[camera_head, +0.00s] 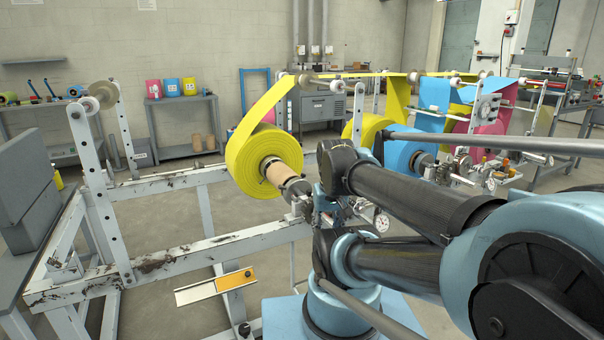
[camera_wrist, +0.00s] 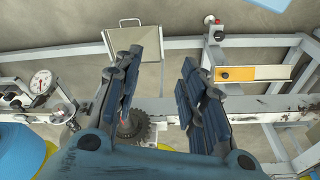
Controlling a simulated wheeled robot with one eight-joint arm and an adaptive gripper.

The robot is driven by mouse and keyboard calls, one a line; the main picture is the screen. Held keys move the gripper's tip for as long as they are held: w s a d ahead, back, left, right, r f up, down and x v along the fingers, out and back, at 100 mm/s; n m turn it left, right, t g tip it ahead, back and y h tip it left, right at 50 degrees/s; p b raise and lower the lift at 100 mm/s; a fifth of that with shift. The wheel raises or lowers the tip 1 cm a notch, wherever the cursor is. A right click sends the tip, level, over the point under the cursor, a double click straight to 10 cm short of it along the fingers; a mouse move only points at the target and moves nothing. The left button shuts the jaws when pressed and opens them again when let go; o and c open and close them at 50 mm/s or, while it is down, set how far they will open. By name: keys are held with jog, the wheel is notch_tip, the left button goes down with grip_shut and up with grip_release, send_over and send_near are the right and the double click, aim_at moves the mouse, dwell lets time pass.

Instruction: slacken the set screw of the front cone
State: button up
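The yellow film roll (camera_head: 255,158) sits on a tan core (camera_head: 278,172) over the white frame in the head view. A grey cone-like end piece (camera_head: 297,188) is at the core's near end, partly hidden by my arm; I cannot make out its set screw. In the wrist view a dark toothed wheel (camera_wrist: 133,127) with a small red mark shows partly behind the left finger. My gripper (camera_wrist: 167,75) is open with nothing between its blue-padded fingers. Yellow film edges (camera_wrist: 166,148) show low in the wrist view.
A dial gauge (camera_wrist: 41,83) stands left of my fingers. An orange-and-white panel (camera_wrist: 250,73) lies to their right. White frame rails (camera_head: 200,247) cross below the roll. A blue roll (camera_head: 405,157) stands beyond my arm.

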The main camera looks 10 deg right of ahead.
jog(key=w+r+m, duration=0.4)
jog(key=w+r, duration=0.5)
notch_tip(320, 180, up, 7)
jog(key=m+g, duration=0.3)
jog(key=m, duration=0.9)
send_over(303, 174)
jog(key=w, duration=0.2)
jog(key=f, duration=1.1)
jog(key=s+f, duration=0.1)
jog(key=f, duration=0.4)
jog(key=shift+s+d+f, duration=0.1)
jog(key=shift+f, duration=0.25)
jog(key=shift+c, duration=0.4)
grip_shut()
